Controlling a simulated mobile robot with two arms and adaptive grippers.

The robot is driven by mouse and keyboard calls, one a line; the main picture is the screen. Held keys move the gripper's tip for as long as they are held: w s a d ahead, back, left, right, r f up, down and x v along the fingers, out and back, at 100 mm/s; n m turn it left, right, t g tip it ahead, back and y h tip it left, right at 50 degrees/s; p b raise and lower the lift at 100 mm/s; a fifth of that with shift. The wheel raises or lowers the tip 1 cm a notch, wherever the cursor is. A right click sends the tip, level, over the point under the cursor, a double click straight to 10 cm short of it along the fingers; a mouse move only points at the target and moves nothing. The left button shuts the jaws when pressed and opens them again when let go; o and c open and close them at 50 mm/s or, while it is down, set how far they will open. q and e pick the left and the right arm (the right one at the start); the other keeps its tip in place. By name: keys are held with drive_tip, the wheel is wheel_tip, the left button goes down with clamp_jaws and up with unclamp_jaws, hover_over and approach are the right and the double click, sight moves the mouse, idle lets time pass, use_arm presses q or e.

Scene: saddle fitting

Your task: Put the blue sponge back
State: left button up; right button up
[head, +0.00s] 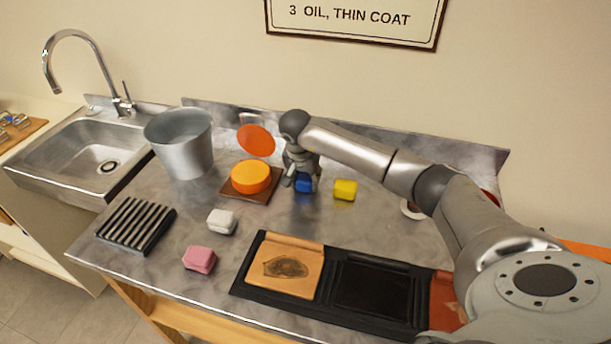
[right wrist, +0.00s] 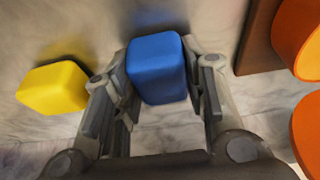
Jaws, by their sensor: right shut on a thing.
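The blue sponge (head: 305,184) is in my right gripper (head: 302,175), between the orange tin and the yellow sponge. In the right wrist view the blue sponge (right wrist: 157,68) sits between the two fingers of my right gripper (right wrist: 158,82), which is shut on it. It is at or close to the countertop; I cannot tell whether it touches. The gripper hides part of it in the head view. My left gripper is not in view.
A yellow sponge (head: 345,190) lies just right. An orange tin (head: 251,177) on a brown board, a metal bucket (head: 182,146) and a slatted rack (head: 136,225) stand left. White (head: 221,221) and pink (head: 200,260) sponges lie nearer. A black tray (head: 338,309) holds leather in front.

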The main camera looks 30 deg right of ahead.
drive_tip(key=shift+f, duration=0.1)
drive_tip(key=o, duration=1)
drive_tip(key=shift+r, duration=0.3)
drive_tip(key=b+v, duration=0.2)
drive_tip(key=v, duration=0.9)
drive_tip(key=shift+a+r, duration=0.15)
drive_tip(key=shift+r, duration=0.2)
